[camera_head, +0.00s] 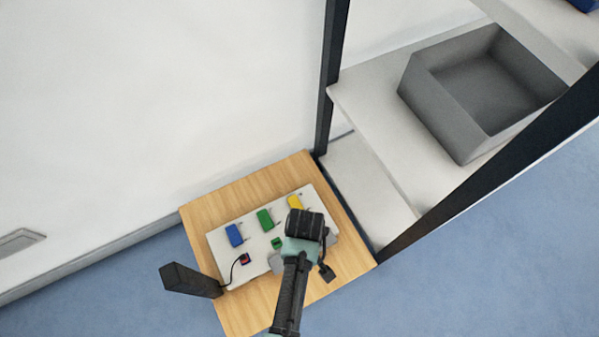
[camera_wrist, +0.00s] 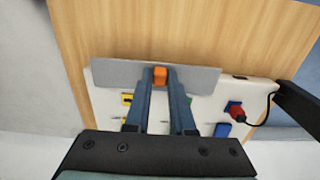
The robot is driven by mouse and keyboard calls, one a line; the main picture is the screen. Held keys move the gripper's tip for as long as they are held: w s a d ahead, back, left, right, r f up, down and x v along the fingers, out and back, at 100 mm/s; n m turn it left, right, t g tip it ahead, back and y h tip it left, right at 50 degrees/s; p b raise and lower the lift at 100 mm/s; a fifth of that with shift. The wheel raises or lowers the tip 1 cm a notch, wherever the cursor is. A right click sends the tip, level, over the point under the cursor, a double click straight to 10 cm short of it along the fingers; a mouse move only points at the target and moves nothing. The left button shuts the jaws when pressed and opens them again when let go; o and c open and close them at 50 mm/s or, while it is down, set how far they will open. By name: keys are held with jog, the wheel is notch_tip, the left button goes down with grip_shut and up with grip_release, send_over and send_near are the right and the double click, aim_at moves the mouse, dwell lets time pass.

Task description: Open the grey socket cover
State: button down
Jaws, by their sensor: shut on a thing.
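The grey socket cover (camera_wrist: 203,80) is a wide, flat grey plate at one long edge of the white panel (camera_wrist: 262,92) in the wrist view. An orange knob (camera_wrist: 160,74) sits at its middle. My gripper (camera_wrist: 160,79) has its fingers shut on this knob. In the head view, parts of the grey cover (camera_head: 277,264) show beside my arm; the hand hides its middle, the knob and the fingertips. I cannot tell exactly how far the cover is tilted.
The panel carries blue (camera_head: 234,235), green (camera_head: 265,219) and yellow (camera_head: 296,203) pieces, and a red plug (camera_head: 245,259) with a black cable. It lies on a wooden table (camera_head: 197,217). A dark post (camera_head: 190,280) stands left; a shelf with a grey bin (camera_head: 440,115) stands right.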

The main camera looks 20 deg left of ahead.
jog(key=c, duration=0.8)
grip_release()
jog(key=shift+o, duration=0.2)
notch_tip(320, 180, up, 13)
jog(key=p, duration=0.8)
jog(key=shift+f, duration=0.1)
